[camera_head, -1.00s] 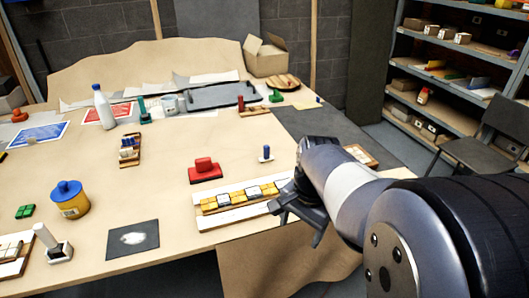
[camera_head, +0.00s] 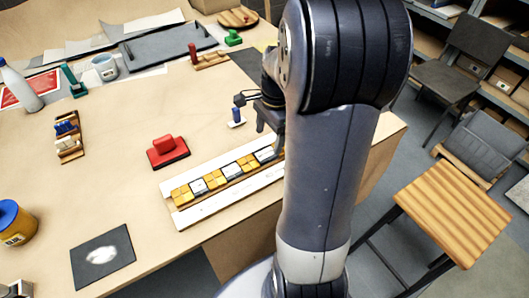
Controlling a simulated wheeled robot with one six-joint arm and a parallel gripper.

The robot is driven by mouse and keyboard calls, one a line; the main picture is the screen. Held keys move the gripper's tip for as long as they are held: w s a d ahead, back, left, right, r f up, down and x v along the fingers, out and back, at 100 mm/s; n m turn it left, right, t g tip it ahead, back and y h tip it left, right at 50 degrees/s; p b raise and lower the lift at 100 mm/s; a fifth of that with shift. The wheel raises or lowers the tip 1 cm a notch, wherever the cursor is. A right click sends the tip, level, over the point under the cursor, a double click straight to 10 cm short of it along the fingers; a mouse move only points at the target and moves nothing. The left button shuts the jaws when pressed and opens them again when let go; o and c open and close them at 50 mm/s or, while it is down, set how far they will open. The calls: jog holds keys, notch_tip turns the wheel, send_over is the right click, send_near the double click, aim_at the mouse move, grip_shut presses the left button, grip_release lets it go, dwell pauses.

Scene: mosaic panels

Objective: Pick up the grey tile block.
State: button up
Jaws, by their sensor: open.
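A row of tile blocks lies on a long white strip (camera_head: 222,203) near the table's front edge. Yellow tiles (camera_head: 215,179) alternate with pale white-grey tiles (camera_head: 232,170). I cannot tell which pale one is the grey tile block; the pale tile at the right end (camera_head: 265,154) is close to my arm, which may hide more of the row. My gripper (camera_head: 250,112) is open, with nothing seen between its fingers.
A red block (camera_head: 167,150) on a dark base sits left of the row. A dark square mat (camera_head: 102,257) lies at the front left. A wooden stool (camera_head: 452,213) and chairs stand to the right.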

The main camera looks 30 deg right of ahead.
aim_at(265, 153)
jog(key=f, duration=0.5)
jog(key=shift+w+a+f+p, duration=0.1)
jog(key=shift+a+f+p, duration=0.25)
jog(key=shift+a+p, duration=0.05)
